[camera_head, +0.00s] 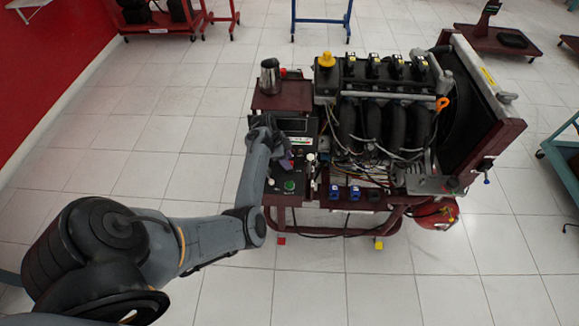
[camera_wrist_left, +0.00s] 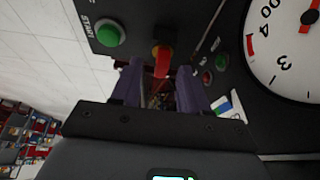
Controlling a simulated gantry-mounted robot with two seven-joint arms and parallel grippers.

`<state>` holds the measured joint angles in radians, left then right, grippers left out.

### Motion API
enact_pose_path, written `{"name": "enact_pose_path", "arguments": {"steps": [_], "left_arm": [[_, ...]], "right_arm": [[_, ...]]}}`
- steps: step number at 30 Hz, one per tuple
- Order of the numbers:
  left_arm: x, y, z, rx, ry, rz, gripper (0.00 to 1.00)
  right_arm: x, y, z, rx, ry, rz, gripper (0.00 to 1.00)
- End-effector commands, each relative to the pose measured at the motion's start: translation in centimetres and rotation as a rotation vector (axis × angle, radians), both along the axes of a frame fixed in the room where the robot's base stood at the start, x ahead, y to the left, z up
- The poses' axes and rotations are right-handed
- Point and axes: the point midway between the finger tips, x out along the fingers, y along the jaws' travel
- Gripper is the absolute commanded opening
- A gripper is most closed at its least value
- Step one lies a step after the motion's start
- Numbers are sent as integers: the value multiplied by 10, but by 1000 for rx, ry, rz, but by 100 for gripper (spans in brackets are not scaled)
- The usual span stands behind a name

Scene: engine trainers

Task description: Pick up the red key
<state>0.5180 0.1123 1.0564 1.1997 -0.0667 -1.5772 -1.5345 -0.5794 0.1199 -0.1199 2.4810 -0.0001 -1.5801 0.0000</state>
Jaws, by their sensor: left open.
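The red key (camera_wrist_left: 162,64) shows in the left wrist view, upright in the black control panel (camera_wrist_left: 135,14) and lying between the ends of my fingers. My left gripper (camera_wrist_left: 160,72) is open, with one purple finger on each side of the key. A gap seems to remain on both sides, and I cannot tell whether either finger touches it. In the head view my left gripper (camera_head: 282,154) is over the panel of the engine trainer, and the key cannot be made out there. My right gripper is not in view.
A green start button (camera_wrist_left: 110,33) is left of the key, and a round white gauge (camera_wrist_left: 290,45) is at the right. The engine (camera_head: 380,110) stands right of the panel. A metal cup (camera_head: 270,76) stands behind it. The tiled floor at left is clear.

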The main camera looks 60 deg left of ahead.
Motion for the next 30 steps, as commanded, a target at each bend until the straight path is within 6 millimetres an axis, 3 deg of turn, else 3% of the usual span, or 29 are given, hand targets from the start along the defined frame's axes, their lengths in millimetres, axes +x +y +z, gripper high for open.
{"name": "enact_pose_path", "arguments": {"steps": [3,10,19,30], "left_arm": [[3,-2,-10,2,0,-1,45],[4,-2,-11,2,0,0,45],[4,-2,-10,2,0,1,0],[4,-2,-9,2,0,0,0]], "right_arm": [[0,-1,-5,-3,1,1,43],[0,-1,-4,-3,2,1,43],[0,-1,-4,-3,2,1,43],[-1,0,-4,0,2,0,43]]}}
